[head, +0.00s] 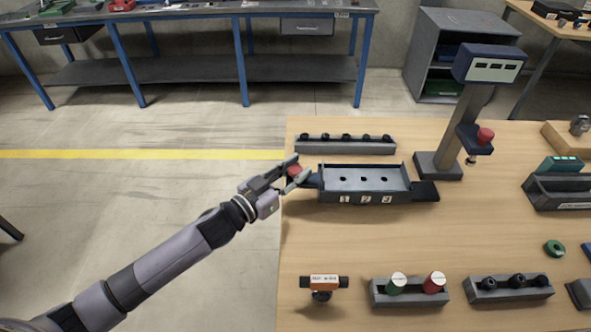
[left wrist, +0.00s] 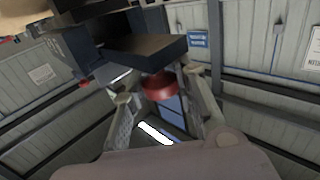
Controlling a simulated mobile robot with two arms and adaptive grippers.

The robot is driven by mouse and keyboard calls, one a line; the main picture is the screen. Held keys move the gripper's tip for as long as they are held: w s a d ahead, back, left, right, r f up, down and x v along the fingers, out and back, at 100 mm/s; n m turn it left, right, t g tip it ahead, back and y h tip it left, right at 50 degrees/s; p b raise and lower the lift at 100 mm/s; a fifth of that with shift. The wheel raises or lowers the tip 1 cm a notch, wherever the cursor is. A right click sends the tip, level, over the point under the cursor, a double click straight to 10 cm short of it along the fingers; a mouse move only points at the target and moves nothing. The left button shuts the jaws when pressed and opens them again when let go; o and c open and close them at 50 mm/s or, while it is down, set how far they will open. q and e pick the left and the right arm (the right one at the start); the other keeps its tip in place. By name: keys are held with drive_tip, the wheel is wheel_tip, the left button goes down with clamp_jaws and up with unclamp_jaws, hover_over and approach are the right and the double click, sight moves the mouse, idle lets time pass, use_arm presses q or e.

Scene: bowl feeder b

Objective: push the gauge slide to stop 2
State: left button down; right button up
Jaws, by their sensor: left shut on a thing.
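The gauge (head: 330,197) is a dark open-topped box with white labels 1, 2 and 3 on its front. A grey strip with several dark holes shows inside it. A dark slide end (head: 314,181) sticks out at the left, with a red knob (head: 294,170) beside it. A flat dark piece (head: 425,191) sticks out at the right. My left gripper (head: 296,174) is shut on the red knob. The left wrist view shows the knob (left wrist: 160,87) between the fingers, below a dark block (left wrist: 145,52). I cannot tell which stop the slide is at.
A rack of dark knobs (head: 345,147) lies behind the gauge. A post with a dark blue head (head: 490,64) stands to the right. The table between is clear.

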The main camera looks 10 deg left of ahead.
sight(376, 179)
use_arm(q)
drive_tip(key=shift+d, duration=0.1)
drive_tip(key=shift+d+r, duration=0.1)
drive_tip(key=shift+d, duration=0.15)
drive_tip(key=w+d, duration=0.1)
drive_tip(key=d, duration=0.4)
drive_tip(key=w+d+b, duration=0.1)
drive_tip(key=d, duration=0.5)
drive_tip(key=w+d, duration=0.1)
drive_tip(key=d, duration=0.5)
drive_tip(key=shift+w+d, duration=0.15)
drive_tip(key=shift+w, duration=0.2)
drive_tip(key=shift+w+d, duration=0.1)
drive_tip(key=shift+d, duration=0.35)
drive_tip(key=shift+r, duration=0.1)
drive_tip(key=c, duration=1.3)
unclamp_jaws()
